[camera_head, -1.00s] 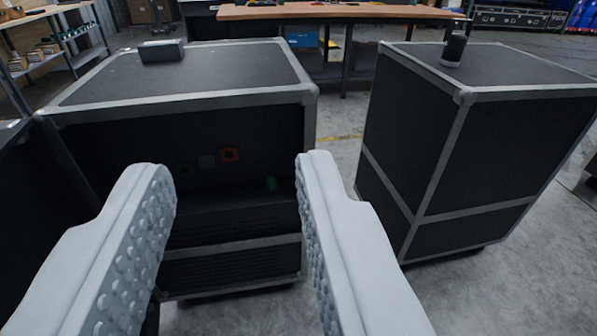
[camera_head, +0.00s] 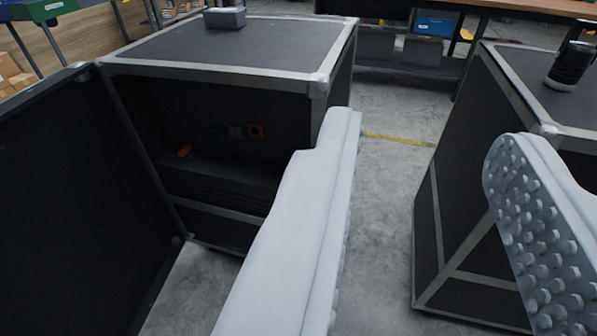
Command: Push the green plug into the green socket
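A row of small sockets is set in the dark recessed front of the left black case (camera_head: 225,67). The green socket (camera_head: 217,132) is dim and at the row's left, beside a grey one (camera_head: 236,131) and an orange one (camera_head: 256,130). No green plug shows now; my gripper's left finger covers the right part of the ledge. My gripper (camera_head: 430,135) is open, with nothing between its fingers. Its fingers are in the foreground, right of the sockets and apart from the case.
An orange plug (camera_head: 184,151) lies on the ledge below the sockets. A dark panel (camera_head: 70,200) stands at left. Another black case (camera_head: 480,200) stands at right, bearing a dark cylinder (camera_head: 570,64). Bare floor (camera_head: 395,170) lies between the cases.

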